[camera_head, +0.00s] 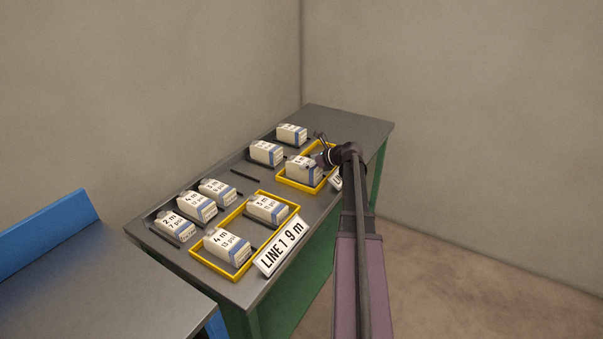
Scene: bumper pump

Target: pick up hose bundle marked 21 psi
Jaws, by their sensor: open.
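Several pale box-like bundles with blue bands stand on a grey table. I cannot make out a 21 psi mark on any of them. The far bundles are a back one (292,134), one nearer the left (266,152) and one inside the far yellow frame (302,169); their print is too small to read. My gripper (322,151) is open and empty, at the far yellow frame (299,187), just right of and seemingly above the bundle in it. My arm hides part of that frame and its sign. I cannot tell whether the gripper touches anything.
A near yellow frame (236,277) holds a bundle reading 4 m 13 psi (228,246) and another bundle (267,209). Three more bundles (197,206) stand left of it. A sign reads LINE 1 9 m (281,247). The table's far right end (352,124) is clear.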

